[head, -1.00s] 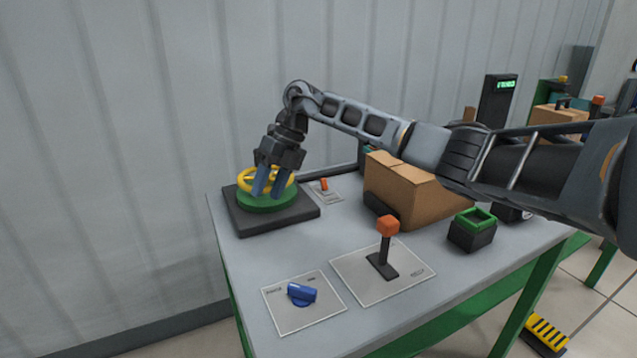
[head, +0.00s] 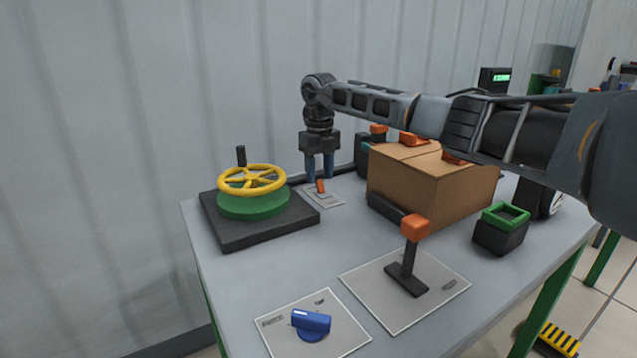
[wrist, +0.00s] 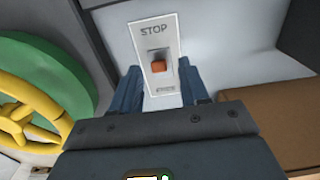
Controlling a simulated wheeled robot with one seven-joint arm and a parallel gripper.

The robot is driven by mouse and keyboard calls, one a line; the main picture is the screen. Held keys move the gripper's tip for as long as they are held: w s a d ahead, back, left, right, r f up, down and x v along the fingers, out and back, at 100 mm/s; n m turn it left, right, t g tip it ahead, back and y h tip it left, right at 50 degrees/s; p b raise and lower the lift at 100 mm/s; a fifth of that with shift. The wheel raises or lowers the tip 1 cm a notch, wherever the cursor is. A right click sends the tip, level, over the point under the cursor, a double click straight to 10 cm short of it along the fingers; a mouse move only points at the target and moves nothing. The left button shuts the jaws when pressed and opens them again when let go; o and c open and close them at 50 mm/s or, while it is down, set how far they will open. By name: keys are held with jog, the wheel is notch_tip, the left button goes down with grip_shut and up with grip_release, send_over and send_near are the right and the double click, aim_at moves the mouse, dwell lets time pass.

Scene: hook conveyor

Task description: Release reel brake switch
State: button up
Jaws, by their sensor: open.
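The brake switch is a small orange rocker or toggle (head: 320,186) on a pale plate (head: 326,200) at the back of the table. In the wrist view the orange switch (wrist: 158,65) sits in a grey housing on the plate, with "STOP" printed at one end; the label at the other end is too small to read. My gripper (head: 319,177) points down just above the switch, its blue fingers apart. In the wrist view my fingers (wrist: 160,88) lie either side of the plate's lower end and hold nothing. I cannot tell whether they touch anything.
A yellow handwheel (head: 252,179) on a green hub stands left of the switch. A cardboard box (head: 430,190) is close on the right. An orange-topped lever (head: 411,257), a blue knob (head: 312,323) and a green-rimmed holder (head: 500,231) are nearer the front.

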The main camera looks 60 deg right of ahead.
aim_at(319, 181)
jog(key=shift+f, duration=1.55)
grip_shut()
